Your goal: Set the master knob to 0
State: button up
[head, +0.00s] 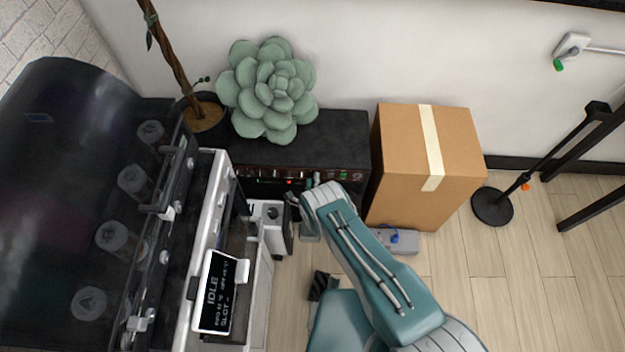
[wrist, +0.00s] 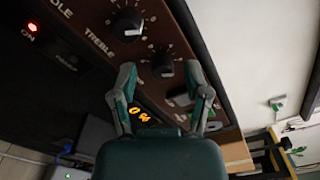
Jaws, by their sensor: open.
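The black amplifier (head: 335,130) stands against the wall, and its brown front panel (wrist: 185,40) fills much of the wrist view. One dark knob (wrist: 128,22) is beside the word TREBLE. Another dark knob (wrist: 162,66) lies farther along the panel, in the gap between my fingertips; I cannot read a MASTER label, and its pointer is unclear. My gripper (wrist: 160,78) is open, its two fingers apart on either side of this knob; contact cannot be told. In the head view my gripper (head: 303,200) is at the amplifier's front.
A red light (wrist: 32,28) glows beside the word ON. A cardboard box (head: 410,150) stands right of the amplifier. A large dark machine with a small screen (head: 220,295) is at left. A succulent (head: 268,90) sits above the amplifier.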

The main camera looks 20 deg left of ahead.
grip_shut()
dwell(0.4)
jog(key=shift+s+f+n, duration=0.1)
jog(key=shift+n, duration=8.85)
jog(key=shift+s+f+n, duration=0.1)
jog(key=shift+n, duration=8.85)
